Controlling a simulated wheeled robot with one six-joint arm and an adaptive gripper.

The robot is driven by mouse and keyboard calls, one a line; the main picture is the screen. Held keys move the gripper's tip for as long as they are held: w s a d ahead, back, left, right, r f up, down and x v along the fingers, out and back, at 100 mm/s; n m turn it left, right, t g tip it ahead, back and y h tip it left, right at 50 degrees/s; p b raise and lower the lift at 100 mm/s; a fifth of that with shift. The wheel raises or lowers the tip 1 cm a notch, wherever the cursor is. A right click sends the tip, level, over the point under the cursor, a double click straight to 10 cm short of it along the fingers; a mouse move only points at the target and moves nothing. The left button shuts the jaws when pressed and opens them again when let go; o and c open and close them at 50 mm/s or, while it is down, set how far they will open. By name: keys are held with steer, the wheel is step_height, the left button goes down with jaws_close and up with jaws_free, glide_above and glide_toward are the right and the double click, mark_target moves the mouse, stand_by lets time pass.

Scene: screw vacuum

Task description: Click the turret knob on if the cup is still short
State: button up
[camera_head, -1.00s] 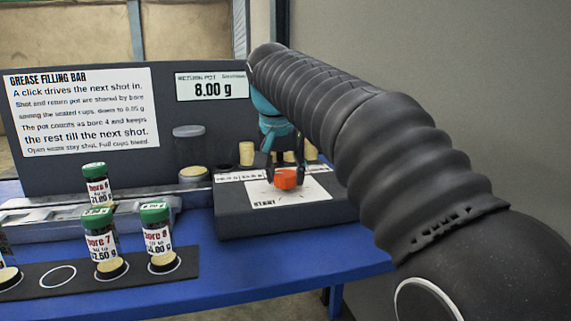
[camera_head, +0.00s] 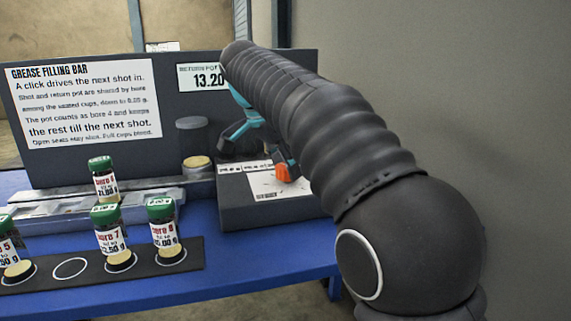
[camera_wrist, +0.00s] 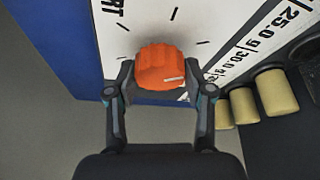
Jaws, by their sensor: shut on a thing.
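The orange turret knob (camera_head: 287,171) sits on the dial plate of the dark box at the right. It also shows in the wrist view (camera_wrist: 160,68), with a pale pointer line on it. My gripper (camera_wrist: 160,88) is shut on the knob, a finger on each side. In the head view my gripper (camera_head: 284,164) is partly hidden by my arm. Green-capped cups stand on the bench: bore 8 (camera_head: 162,233) and bore 7 (camera_head: 109,236) on the black strip, and another (camera_head: 104,181) on the metal rail. The return pot display (camera_head: 205,79) reads 13.20, its right end hidden.
A sign (camera_head: 85,103) titled "Grease filling bar" is on the back panel. A clear-topped pot (camera_head: 194,140) stands before it. The black strip (camera_head: 200,251) has an empty white ring (camera_head: 70,268). Tan plugs (camera_wrist: 277,93) stand beside the dial.

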mark_target(275, 186)
stand_by(0.4)
steer(key=o, duration=1.2)
steer(key=shift+c, duration=0.2)
steer(key=shift+r, duration=0.15)
steer(key=v, duration=0.7)
steer(key=shift+d+r, duration=0.1)
steer(key=shift+r, duration=0.05)
